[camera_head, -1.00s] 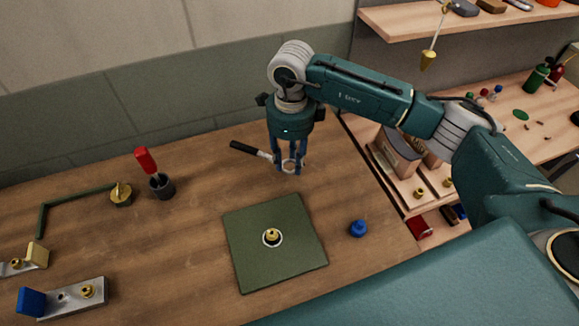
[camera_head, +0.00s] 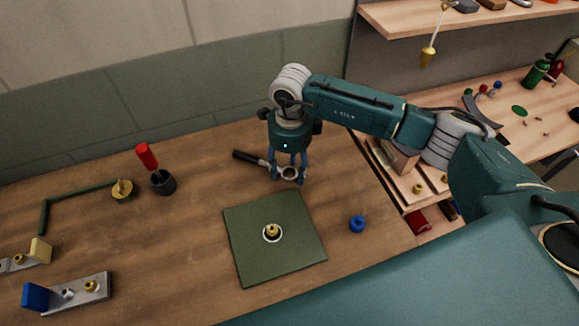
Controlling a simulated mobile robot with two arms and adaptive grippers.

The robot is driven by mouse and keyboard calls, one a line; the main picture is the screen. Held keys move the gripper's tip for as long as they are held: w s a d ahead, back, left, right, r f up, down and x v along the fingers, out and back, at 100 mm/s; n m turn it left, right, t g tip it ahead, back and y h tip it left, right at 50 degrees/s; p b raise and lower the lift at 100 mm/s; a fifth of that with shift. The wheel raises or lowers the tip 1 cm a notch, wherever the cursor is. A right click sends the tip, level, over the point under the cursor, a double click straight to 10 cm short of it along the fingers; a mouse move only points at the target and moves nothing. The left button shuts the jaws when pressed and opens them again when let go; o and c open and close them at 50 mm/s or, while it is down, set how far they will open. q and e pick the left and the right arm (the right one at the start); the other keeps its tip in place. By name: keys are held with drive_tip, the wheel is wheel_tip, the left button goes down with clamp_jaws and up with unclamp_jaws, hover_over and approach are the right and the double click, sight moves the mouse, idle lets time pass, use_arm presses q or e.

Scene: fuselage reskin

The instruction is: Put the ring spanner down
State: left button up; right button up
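The ring spanner (camera_head: 250,158) has a black handle and a silver ring end. It lies behind the green mat (camera_head: 245,267), its handle pointing left and back. It appears to be at the tabletop. My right gripper (camera_head: 288,179) points down over the ring end. Its two fingers stand apart, one on each side of the ring, and look open; any contact is too small to make out. My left gripper is not in view.
A brass fitting (camera_head: 272,231) sits on the mat. A blue knob (camera_head: 357,224) stands to its right. A red-handled tool in a dark cup (camera_head: 163,184) and metal brackets (camera_head: 82,296) are at the left. Bare wood lies left of the mat.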

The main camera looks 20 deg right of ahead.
drive_tip(key=shift+r, duration=0.35)
wheel_tip(320, 180, up, 12)
drive_tip(key=b, duration=0.2)
drive_tip(key=shift+f, duration=0.15)
drive_tip(key=shift+s+d+f, duration=0.1)
idle(0.3)
